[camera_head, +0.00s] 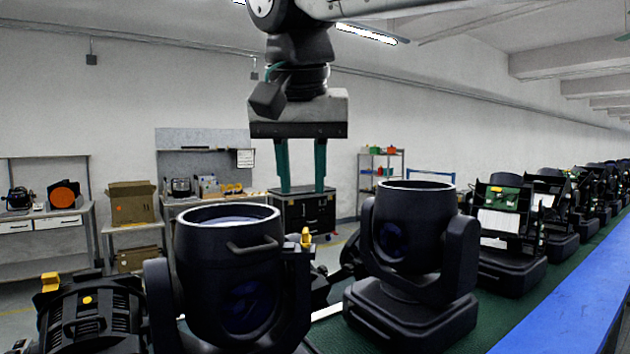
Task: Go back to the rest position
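My gripper (301,190) points straight down in the upper middle of the head view. Its two teal fingers are spread apart, with nothing between them. It hangs above the line of black stage lights, apart from them in the picture. A black par can with an open round top (228,265) stands at the front, below and left of the gripper. Another black par can (413,225) stands upright in its yoke on a square base, to the right of the gripper.
A green belt (528,312) with a blue edge (578,300) carries several more lights toward the back right. A black light with yellow parts (92,312) lies front left. Behind are a black tool cabinet (305,214), workbenches, a cardboard box (132,203) and a shelf.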

